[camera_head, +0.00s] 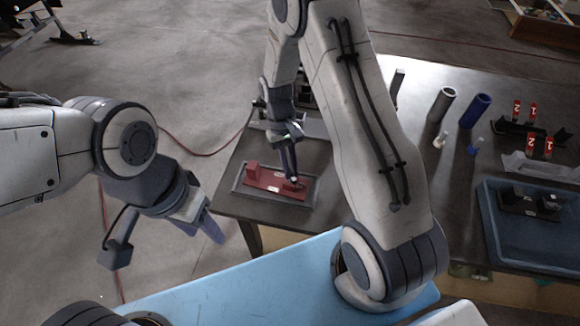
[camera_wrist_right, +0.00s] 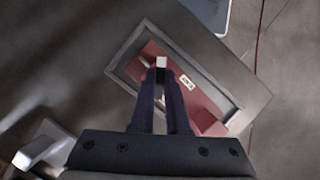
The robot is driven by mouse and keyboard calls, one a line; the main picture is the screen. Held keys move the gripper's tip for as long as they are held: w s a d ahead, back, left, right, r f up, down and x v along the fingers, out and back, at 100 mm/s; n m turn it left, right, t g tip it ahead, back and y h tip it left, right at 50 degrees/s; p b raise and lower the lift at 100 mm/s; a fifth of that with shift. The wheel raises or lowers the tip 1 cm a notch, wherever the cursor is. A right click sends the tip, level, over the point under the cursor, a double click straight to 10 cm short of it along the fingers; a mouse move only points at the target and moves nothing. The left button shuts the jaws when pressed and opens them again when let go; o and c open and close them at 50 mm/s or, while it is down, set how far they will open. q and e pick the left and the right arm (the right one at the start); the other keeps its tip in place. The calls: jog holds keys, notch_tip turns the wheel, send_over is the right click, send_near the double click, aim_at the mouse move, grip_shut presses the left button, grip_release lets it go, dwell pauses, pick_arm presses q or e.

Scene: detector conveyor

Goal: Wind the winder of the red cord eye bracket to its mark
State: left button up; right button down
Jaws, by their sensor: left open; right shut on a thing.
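The red cord eye bracket (camera_head: 266,181) lies in a shallow grey tray (camera_head: 237,188) at the table's near left corner. A raised red block stands at its left end. In the right wrist view, the bracket (camera_wrist_right: 205,121) bears a small white label (camera_wrist_right: 187,82). My right gripper (camera_head: 293,179) reaches down to the bracket's right end. In the wrist view its fingers (camera_wrist_right: 161,76) are shut on the winder, a small part with a pale top (camera_wrist_right: 161,62). Its mark cannot be made out. My left gripper (camera_head: 207,228) is open and empty, off the table's left edge.
Blue and grey cylinders (camera_head: 474,111) stand on the table's right half. Black holders with red number tags (camera_head: 532,145) stand further right, beside a blue bin (camera_head: 490,222). My right arm hides part of the table's middle.

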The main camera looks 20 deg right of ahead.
jog(key=shift+m+y, duration=0.6)
jog(key=shift+m, duration=0.9)
dwell(0.4)
jog(key=c, duration=0.9)
grip_release()
jog(key=b+v, duration=0.1)
jog(key=v, duration=0.9)
jog(key=shift+r, duration=0.25)
